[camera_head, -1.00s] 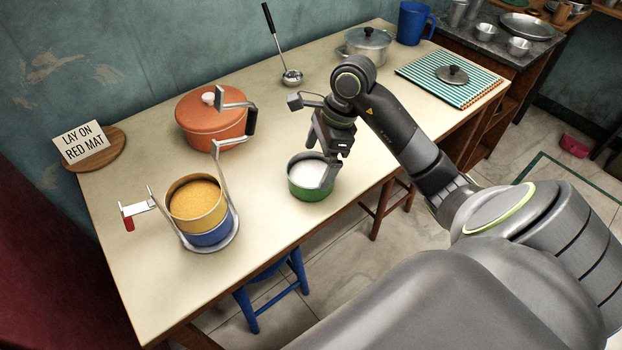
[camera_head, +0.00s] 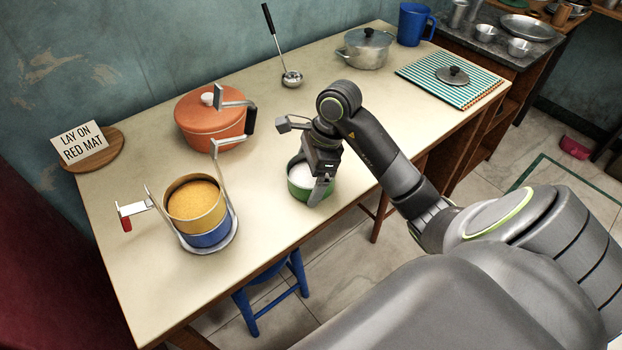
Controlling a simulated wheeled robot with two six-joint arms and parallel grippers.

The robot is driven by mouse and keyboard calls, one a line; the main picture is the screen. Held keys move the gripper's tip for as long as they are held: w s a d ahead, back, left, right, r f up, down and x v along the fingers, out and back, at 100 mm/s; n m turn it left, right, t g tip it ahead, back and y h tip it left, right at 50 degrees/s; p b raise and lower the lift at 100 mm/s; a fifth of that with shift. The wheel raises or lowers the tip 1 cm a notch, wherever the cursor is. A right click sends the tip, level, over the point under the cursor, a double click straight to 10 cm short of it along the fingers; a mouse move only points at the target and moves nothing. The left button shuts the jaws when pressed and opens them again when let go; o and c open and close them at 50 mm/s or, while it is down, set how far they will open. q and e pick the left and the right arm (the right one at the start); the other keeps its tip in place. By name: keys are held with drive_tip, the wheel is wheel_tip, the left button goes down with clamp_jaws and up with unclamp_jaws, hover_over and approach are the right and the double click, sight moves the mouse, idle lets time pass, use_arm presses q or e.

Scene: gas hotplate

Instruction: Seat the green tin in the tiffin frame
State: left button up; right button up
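The green tin (camera_head: 297,187), with a white filling, stands upright on the table near its front edge. My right gripper (camera_head: 318,188) reaches down at the tin's right side, with one finger in front of its wall. The other finger is hidden, so I cannot tell whether it is open or closed on the tin. The tiffin frame (camera_head: 233,235) stands to the left, with a metal base and uprights. It holds a blue tin (camera_head: 210,235) with a yellow tin (camera_head: 196,208) of orange-yellow food stacked on top. My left gripper is not in view.
An orange lidded pot (camera_head: 205,125) stands behind the frame. A metal arm with a red tip (camera_head: 127,223) sticks out left of the frame; a metal piece with a black grip (camera_head: 251,120) rises at its right. A ladle (camera_head: 291,78) lies farther back. Table between tin and frame is clear.

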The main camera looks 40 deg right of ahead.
sight(309, 183)
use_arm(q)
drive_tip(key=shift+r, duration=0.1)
use_arm(e)
drive_tip(key=shift+r, duration=0.1)
drive_tip(key=shift+c, duration=0.2)
drive_tip(key=shift+r+p, duration=0.55)
drive_tip(key=shift+p, duration=0.05)
use_arm(q)
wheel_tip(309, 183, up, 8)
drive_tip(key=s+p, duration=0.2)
drive_tip(key=p, duration=0.7)
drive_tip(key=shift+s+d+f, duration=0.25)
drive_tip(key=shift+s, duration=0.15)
use_arm(e)
wheel_tip(309, 183, up, 9)
drive_tip(key=shift+f, duration=0.1)
